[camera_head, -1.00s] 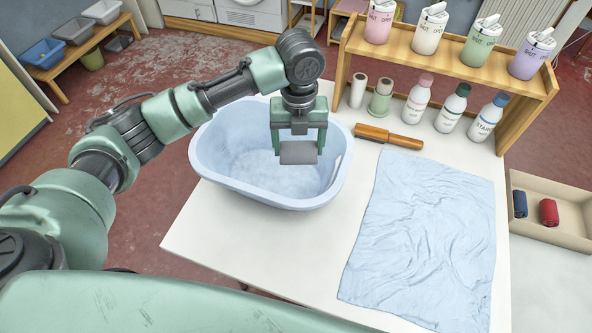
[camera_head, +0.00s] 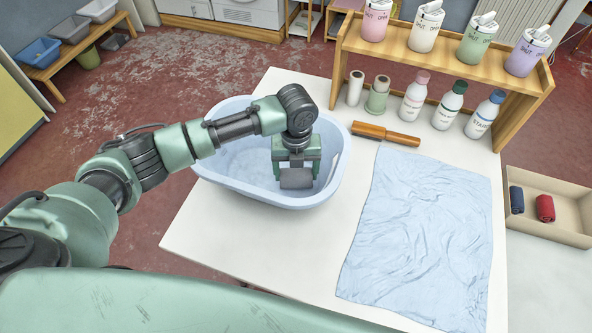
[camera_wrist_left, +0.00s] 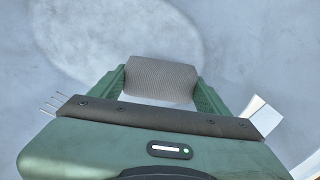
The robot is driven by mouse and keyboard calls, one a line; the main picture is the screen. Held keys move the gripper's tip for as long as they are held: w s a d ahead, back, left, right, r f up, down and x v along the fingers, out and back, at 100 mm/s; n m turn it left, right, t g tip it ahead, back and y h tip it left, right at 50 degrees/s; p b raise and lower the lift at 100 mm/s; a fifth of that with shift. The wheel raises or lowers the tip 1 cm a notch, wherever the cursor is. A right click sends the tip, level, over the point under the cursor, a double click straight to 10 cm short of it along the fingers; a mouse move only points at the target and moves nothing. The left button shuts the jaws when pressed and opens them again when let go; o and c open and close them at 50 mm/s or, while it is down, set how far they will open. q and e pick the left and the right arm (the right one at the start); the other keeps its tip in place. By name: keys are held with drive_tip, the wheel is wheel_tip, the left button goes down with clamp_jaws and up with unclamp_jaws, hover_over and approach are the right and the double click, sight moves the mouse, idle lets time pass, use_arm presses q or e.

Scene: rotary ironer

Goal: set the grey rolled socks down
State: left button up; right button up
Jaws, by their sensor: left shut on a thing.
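The grey rolled socks (camera_head: 296,179) are between the fingers of my left gripper (camera_head: 295,172), which is shut on them. The gripper points down inside the light blue basin (camera_head: 222,182), near its front right side. In the left wrist view the socks (camera_wrist_left: 161,78) sit between the two green fingers, above the pale blue basin floor (camera_wrist_left: 60,120). I cannot tell whether the socks touch the floor. My right gripper is in neither view.
A crumpled light blue cloth (camera_head: 420,235) lies on the white table (camera_head: 240,240). A wooden shelf (camera_head: 440,62) with several bottles stands at the back. A beige tray (camera_head: 560,190) at right holds a blue roll (camera_head: 517,200) and a red roll (camera_head: 545,208).

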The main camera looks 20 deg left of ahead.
sight(296, 170)
use_arm(q)
drive_tip(key=shift+f, duration=0.1)
drive_tip(key=o, duration=1.5)
drive_tip(key=shift+r, duration=0.55)
wheel_tip(296, 170, up, 11)
drive_tip(key=shift+r+b, duration=0.1)
drive_tip(key=shift+b, duration=0.45)
